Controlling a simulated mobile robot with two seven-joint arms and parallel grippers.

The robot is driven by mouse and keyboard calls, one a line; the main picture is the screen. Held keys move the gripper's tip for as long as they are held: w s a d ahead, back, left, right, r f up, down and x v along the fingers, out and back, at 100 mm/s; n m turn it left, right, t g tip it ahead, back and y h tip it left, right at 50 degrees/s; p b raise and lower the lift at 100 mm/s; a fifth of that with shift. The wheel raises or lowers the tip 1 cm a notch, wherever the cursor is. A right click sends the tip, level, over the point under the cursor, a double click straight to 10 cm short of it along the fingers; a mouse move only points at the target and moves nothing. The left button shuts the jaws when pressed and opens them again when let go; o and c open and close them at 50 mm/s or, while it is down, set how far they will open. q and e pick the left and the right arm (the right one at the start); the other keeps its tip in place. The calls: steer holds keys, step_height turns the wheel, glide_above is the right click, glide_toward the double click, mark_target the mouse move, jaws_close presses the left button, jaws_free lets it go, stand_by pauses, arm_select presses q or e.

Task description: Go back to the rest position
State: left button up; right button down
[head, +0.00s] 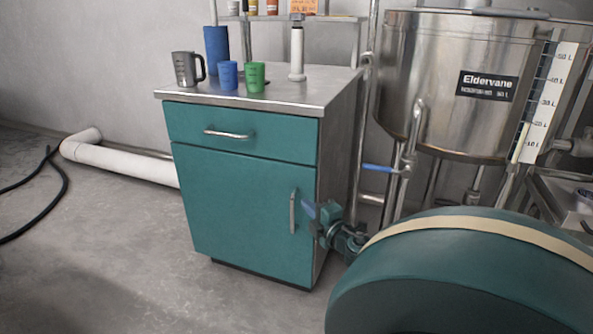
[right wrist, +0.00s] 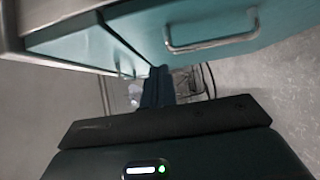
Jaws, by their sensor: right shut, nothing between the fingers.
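My right gripper (head: 311,211) is in front of the teal cabinet (head: 235,205), close to its right edge and just right of the vertical door handle (head: 292,212) in the head view. Its dark blue fingers (right wrist: 157,88) are together and empty in the right wrist view. A handle (right wrist: 212,46) shows above them there, apart from the fingers. The cabinet door and the drawer (head: 240,132) look closed. My left gripper is in neither view.
A steel tank (head: 450,75) with pipes stands at right. A white pipe (head: 125,160) and black hose (head: 50,205) lie left. Floor in front is clear.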

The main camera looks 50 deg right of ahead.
steer(key=s+d, duration=0.5)
steer(key=d, duration=0.3)
steer(key=shift+s, duration=0.4)
